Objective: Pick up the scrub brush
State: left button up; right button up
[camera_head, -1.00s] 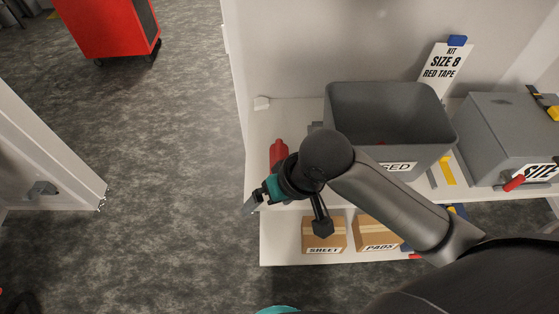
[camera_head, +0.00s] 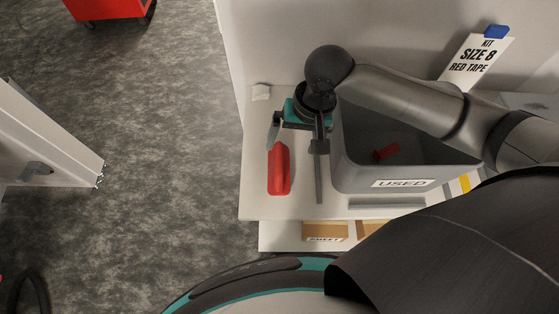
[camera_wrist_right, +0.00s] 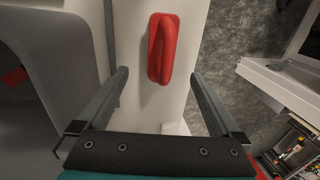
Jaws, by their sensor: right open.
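The scrub brush (camera_head: 279,170) is red with a raised handle. It lies on the white bench top near its left edge, left of the grey bin. My right gripper (camera_head: 296,145) is open and empty at the far end of the brush, with its fingers pointing toward it. In the right wrist view the brush (camera_wrist_right: 164,48) lies ahead of and between the spread fingers (camera_wrist_right: 160,85), apart from both. I cannot tell the exact height of the fingers above the bench. My left gripper is not in view.
A grey bin (camera_head: 355,176) labelled USED stands right of the brush, with a red item (camera_head: 386,152) inside. A thin grey strip (camera_head: 319,185) lies between brush and bin. A kit sign (camera_head: 478,60) stands behind. Cardboard boxes (camera_head: 325,231) sit on the shelf below.

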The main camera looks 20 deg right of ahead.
aim_at(280, 167)
jog(key=f, duration=0.3)
jog(key=a+f, duration=0.1)
jog(key=f, duration=0.2)
jog(key=shift+w+a, duration=0.1)
jog(key=shift+a, duration=0.05)
jog(key=shift+a+f, duration=0.1)
jog(key=shift+f, duration=0.3)
jog(key=shift+a+f, duration=0.1)
jog(key=shift+f, duration=0.25)
jog(key=shift+w+a+f+b, duration=0.15)
jog(key=shift+a+f, duration=0.1)
jog(key=shift+f, duration=0.8)
jog(key=shift+a+f+b, duration=0.15)
jog(key=shift+a+f, duration=0.1)
jog(key=shift+f, duration=0.75)
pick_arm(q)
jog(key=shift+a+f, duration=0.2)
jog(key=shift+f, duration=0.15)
pick_arm(e)
jog(key=shift+c, duration=0.4)
jog(key=shift+c, duration=1.4)
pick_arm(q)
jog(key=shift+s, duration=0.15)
pick_arm(e)
jog(key=c, duration=1.1)
jog(key=shift+r, duration=0.1)
